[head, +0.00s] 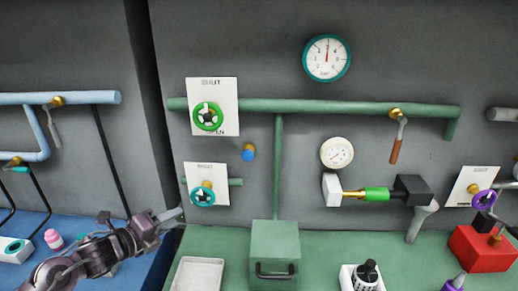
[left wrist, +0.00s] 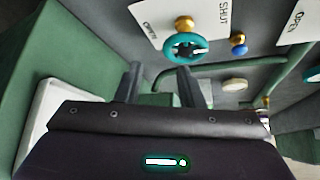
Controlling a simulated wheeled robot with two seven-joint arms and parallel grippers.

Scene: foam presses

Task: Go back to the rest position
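My left gripper (head: 174,216) reaches in from the lower left of the head view, its tips just left of the teal handwheel (head: 202,194) on the lower valve plate. In the left wrist view its two fingers (left wrist: 160,82) stand apart with nothing between them. The teal handwheel shows beyond the fingers in that view (left wrist: 186,47), with a gap to them. My right gripper is not in view.
A green handwheel (head: 208,116) sits above on the wall, with a blue knob (head: 248,155) nearby. A red box (head: 482,249) is at right.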

